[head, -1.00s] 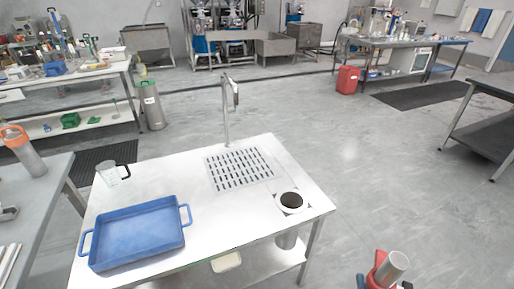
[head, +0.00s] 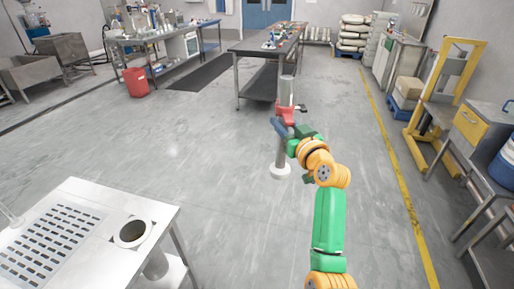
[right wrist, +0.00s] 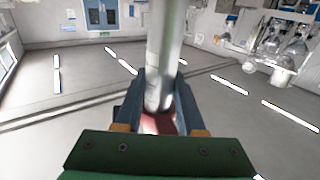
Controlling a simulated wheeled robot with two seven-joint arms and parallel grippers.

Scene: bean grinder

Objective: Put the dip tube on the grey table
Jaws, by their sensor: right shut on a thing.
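The dip tube, a long pale grey metallic tube (head: 281,152), stands near upright in the middle of the head view. It has a red part (head: 286,114) below its top and a wide white lower end over the floor. My right gripper (head: 281,129) is shut on it near the red part. In the right wrist view the tube (right wrist: 166,55) runs up between the two blue-grey fingers (right wrist: 160,95). A dark grey table (head: 246,47) stands at the back, with small items on its top. My left gripper is not in view.
A white metal table (head: 148,214) with a slotted drain and round opening is at the lower left. Open floor lies around the tube. A yellow frame (head: 459,90) and benches line the right side. A red bin (head: 135,82) stands at back left.

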